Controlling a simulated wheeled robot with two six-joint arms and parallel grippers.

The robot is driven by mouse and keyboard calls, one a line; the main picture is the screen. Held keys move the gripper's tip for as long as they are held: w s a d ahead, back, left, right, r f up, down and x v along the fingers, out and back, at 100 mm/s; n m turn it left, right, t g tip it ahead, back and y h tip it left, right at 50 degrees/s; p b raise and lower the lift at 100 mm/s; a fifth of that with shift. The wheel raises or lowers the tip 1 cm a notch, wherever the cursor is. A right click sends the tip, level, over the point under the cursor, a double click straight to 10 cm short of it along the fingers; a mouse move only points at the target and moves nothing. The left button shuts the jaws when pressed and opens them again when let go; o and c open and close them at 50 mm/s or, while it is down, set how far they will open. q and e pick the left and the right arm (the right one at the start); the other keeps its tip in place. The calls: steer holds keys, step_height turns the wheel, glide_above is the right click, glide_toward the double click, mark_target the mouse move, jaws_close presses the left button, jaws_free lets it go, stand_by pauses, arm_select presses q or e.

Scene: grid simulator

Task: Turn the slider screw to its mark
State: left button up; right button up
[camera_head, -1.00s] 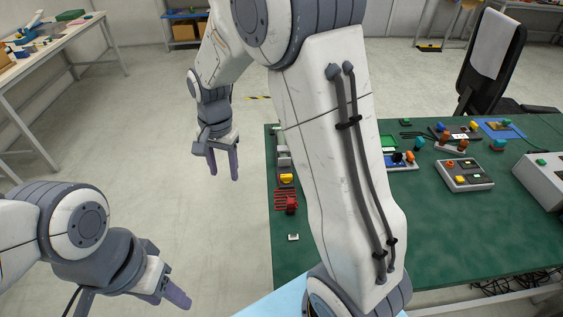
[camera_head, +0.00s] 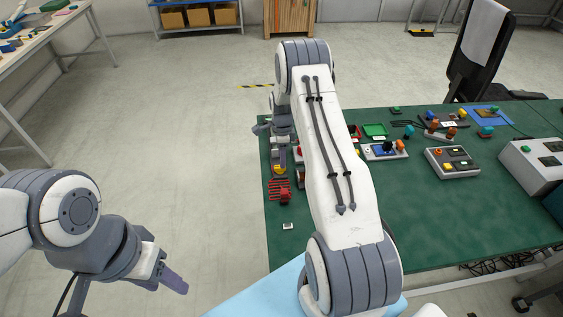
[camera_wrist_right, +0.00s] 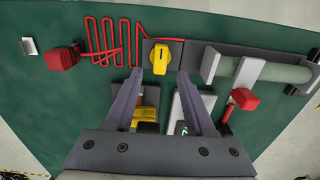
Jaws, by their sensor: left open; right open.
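In the right wrist view a yellow knob (camera_wrist_right: 160,57) sits on a dark grey block at the end of a slider assembly (camera_wrist_right: 265,70) with a pale green bar and a light grey crosspiece. My right gripper (camera_wrist_right: 160,76) is open, its two fingertips just short of the knob and on either side of it. I cannot tell whether they touch the block. No mark for the screw can be made out. In the head view the knob (camera_head: 280,169) shows small below my right gripper (camera_head: 283,153). My left gripper (camera_head: 172,280) is open and empty, off the table at lower left.
A red looped wire (camera_wrist_right: 108,42) and red block (camera_wrist_right: 62,58) lie left of the knob. A red-capped part (camera_wrist_right: 245,98) is at right. The green table (camera_head: 420,210) also bears a grey button box (camera_head: 452,162) and a small white piece (camera_head: 288,226).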

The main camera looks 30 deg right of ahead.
mark_target(280, 169)
steer(key=shift+f+p, duration=0.3)
steer(key=shift+f, duration=1.65)
jaws_close()
